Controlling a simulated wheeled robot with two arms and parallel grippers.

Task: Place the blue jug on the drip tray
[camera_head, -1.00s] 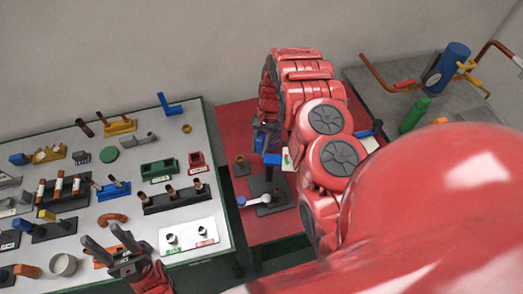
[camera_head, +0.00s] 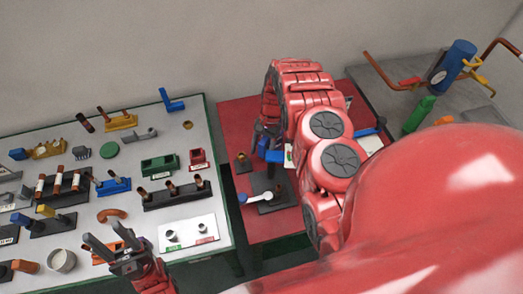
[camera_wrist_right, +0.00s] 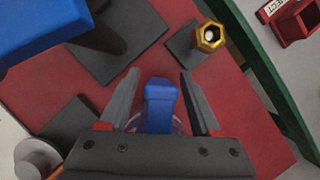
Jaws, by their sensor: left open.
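In the right wrist view, my right gripper (camera_wrist_right: 158,85) is open, with its fingers on either side of a narrow blue object (camera_wrist_right: 160,105). Gaps show between it and both fingers. Its lower end is hidden by the gripper, and I cannot tell whether it is the blue jug's handle. In the head view, my right gripper (camera_head: 262,132) is over the red table, mostly hidden by my own arm. My left gripper (camera_head: 103,236) is open and empty over the white table's front edge. I cannot pick out the drip tray with certainty.
A large blue part (camera_wrist_right: 40,25) on a black base is close to my right gripper. A brass hex nut (camera_wrist_right: 209,37) stands nearby. A white lever (camera_head: 260,198) sits on the red table (camera_head: 265,232). The white table (camera_head: 210,170) is crowded with parts.

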